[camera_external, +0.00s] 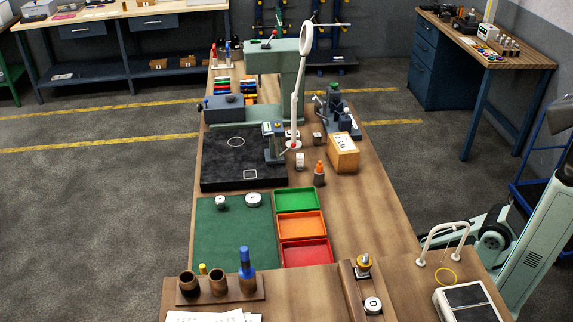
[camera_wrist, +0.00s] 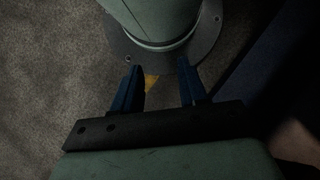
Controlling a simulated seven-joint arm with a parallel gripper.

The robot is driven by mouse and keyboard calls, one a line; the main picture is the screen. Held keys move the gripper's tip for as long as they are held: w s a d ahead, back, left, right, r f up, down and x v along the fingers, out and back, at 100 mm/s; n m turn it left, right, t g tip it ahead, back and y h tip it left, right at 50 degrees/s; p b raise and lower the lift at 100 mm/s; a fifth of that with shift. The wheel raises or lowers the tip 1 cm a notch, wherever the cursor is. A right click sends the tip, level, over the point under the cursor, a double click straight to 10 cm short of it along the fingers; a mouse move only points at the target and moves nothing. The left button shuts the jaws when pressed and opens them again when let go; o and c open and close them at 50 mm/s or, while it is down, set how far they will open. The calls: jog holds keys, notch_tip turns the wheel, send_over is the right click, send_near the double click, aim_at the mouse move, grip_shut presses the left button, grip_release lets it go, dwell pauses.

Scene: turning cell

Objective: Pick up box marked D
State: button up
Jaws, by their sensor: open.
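No letter D can be read for certain on any box. In the external view a small pale box (camera_external: 300,161) with a dark mark stands on the bench, right of the black plate. A small grey block (camera_external: 317,139) stands behind it, and a larger tan box (camera_external: 345,160) with a white marked top is to the right. A round white-topped piece (camera_external: 373,305) near the front bears a dark mark, perhaps a letter. My gripper (camera_wrist: 158,62) shows only in the wrist view, open and empty, away from these things, with my base behind its fingers.
Green (camera_external: 297,189), orange (camera_external: 324,226) and red (camera_external: 331,252) trays lie mid-bench beside a green mat (camera_external: 235,250). An orange-topped bottle (camera_external: 319,174) is near the pale box. A tall ring-topped lamp (camera_external: 298,95) and a white arched stand (camera_external: 422,245) are obstacles.

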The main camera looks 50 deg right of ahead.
jog(key=o, duration=1.1)
jog(key=shift+w, duration=0.1)
